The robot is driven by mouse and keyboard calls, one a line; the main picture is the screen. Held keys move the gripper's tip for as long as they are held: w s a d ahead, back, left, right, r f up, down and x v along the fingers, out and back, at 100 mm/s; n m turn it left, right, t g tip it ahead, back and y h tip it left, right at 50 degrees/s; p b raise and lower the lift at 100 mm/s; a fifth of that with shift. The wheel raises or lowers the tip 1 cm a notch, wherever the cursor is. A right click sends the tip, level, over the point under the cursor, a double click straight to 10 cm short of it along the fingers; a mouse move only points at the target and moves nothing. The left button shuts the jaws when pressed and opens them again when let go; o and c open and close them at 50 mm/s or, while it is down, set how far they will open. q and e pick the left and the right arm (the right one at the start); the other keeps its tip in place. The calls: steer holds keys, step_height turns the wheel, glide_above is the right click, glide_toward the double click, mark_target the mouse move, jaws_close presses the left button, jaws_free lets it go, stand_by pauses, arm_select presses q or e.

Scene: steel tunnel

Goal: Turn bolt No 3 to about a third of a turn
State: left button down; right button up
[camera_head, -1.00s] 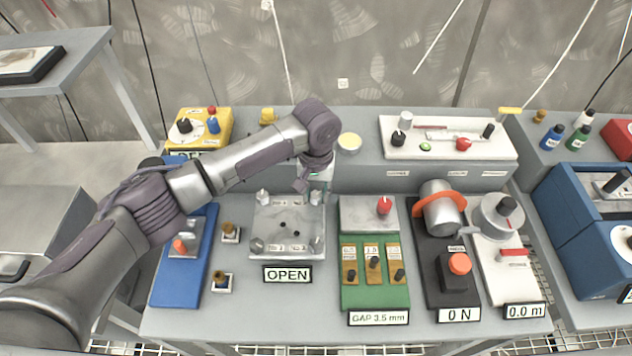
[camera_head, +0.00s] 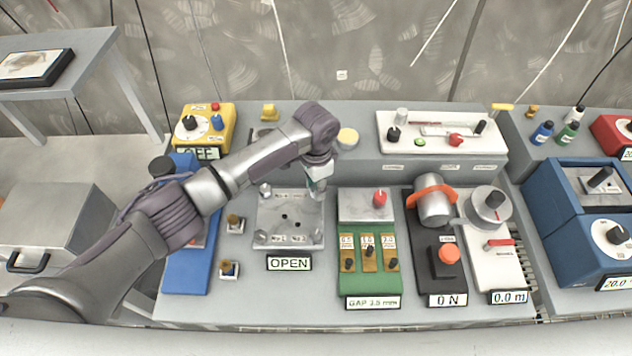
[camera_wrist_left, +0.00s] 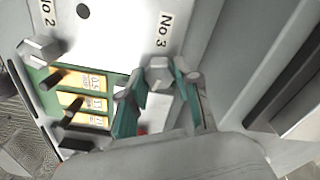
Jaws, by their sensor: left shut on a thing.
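A light metal plate (camera_head: 290,228) with an OPEN sign (camera_head: 289,263) at its front lies on the table and bears hex bolts at its corners. Bolt No 3 (camera_wrist_left: 158,71) sits by the "No 3" label in the left wrist view, at the plate's far right corner in the head view. My left gripper (camera_head: 318,187) comes down over that corner. In the left wrist view its teal fingers (camera_wrist_left: 158,88) are closed on the bolt, one on each side, with the hex head showing between them. Bolt No 2 (camera_wrist_left: 38,50) stands free. My right gripper is not in view.
Right of the plate is a green gauge board (camera_head: 369,272) reading GAP 3.5 mm. Beyond it are a black 0 N unit (camera_head: 447,285) and a white 0.0 m unit (camera_head: 505,276). A yellow box (camera_head: 225,125) stands at the back left. A raised shelf edge runs behind the plate.

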arm_select(q)
steer(key=shift+m, duration=1.4)
steer(key=c, duration=0.8)
jaws_free()
steer(key=shift+r, duration=0.1)
step_height(320, 180, up, 12)
steer(key=shift+f, duration=0.1)
